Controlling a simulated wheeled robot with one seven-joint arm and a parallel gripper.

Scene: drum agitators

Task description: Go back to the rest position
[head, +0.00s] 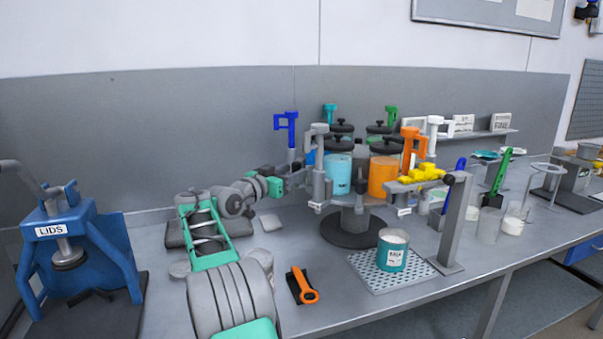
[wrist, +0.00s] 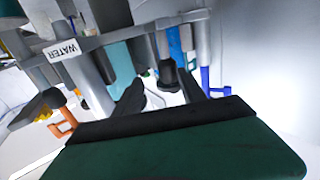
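My arm reaches from the bottom of the head view toward a carousel of drums. My gripper (head: 296,174) is at the left side of the carousel (head: 352,227), close to a grey crank post (head: 318,165) and below a blue crank (head: 287,125). In the wrist view two dark fingers stand apart, and my gripper (wrist: 162,92) looks open with nothing clearly held. A dark knob-like part (wrist: 167,74) shows beyond the gap. Whether a finger touches the carousel cannot be told.
Cyan (head: 338,174) and orange (head: 384,178) drums stand on the carousel. A teal tin (head: 392,252) stands on a perforated mat, beside a grey post (head: 454,222). A blue lid press (head: 80,248) is at left. An orange-handled tool (head: 303,286) lies on the bench.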

